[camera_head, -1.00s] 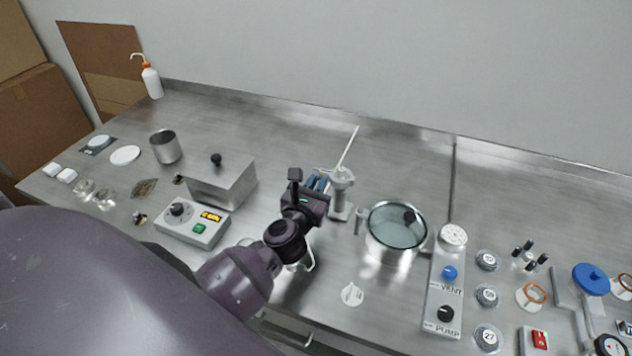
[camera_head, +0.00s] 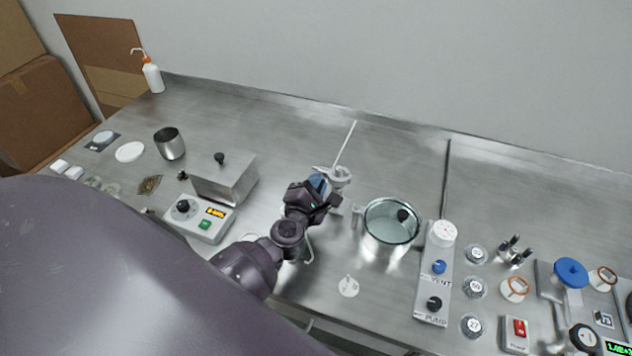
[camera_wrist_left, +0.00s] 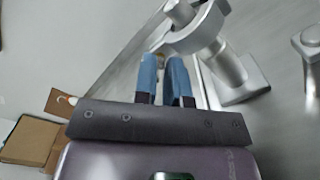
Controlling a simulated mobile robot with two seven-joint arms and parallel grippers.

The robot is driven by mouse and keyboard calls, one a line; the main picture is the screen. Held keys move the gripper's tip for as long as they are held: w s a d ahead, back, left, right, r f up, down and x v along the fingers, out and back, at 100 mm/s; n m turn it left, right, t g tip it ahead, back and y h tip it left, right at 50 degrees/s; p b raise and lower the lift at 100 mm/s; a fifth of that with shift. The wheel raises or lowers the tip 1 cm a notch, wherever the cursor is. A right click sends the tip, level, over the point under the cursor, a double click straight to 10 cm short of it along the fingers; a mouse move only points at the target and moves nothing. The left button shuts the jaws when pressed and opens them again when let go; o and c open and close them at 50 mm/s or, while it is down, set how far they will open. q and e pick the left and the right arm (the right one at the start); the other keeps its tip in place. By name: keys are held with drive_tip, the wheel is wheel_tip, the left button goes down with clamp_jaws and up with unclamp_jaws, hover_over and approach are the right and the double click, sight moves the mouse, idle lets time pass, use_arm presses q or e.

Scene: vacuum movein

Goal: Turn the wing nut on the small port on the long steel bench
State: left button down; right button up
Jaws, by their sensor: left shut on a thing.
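The small port (camera_head: 341,176) is a grey metal fitting with a ring clamp, standing on the long steel bench (camera_head: 270,128) left of the glass-topped chamber. In the left wrist view its clamp (camera_wrist_left: 203,35) and post (camera_wrist_left: 228,70) show at the upper middle. My left gripper (camera_head: 322,182) is at the port's left side, its blue fingertips (camera_wrist_left: 166,62) close together at the clamp's edge. It is shut on a small part there, apparently the wing nut, which the fingers mostly hide. My right gripper is not in view.
The glass-topped chamber (camera_head: 391,222) stands just right of the port. A panel with VENT and PUMP knobs (camera_head: 433,285) lies beyond it. The back of the bench is mostly clear.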

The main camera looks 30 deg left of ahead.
use_arm(q)
drive_tip(key=shift+a+f+m, duration=0.1)
drive_tip(key=shift+f+m, duration=0.05)
drive_tip(key=shift+m, duration=5.35)
drive_tip(key=shift+f+m, duration=0.15)
drive_tip(key=shift+m, duration=5.35)
drive_tip(key=c, duration=1.5)
unclamp_jaws()
wheel_tip(320, 180, up, 20)
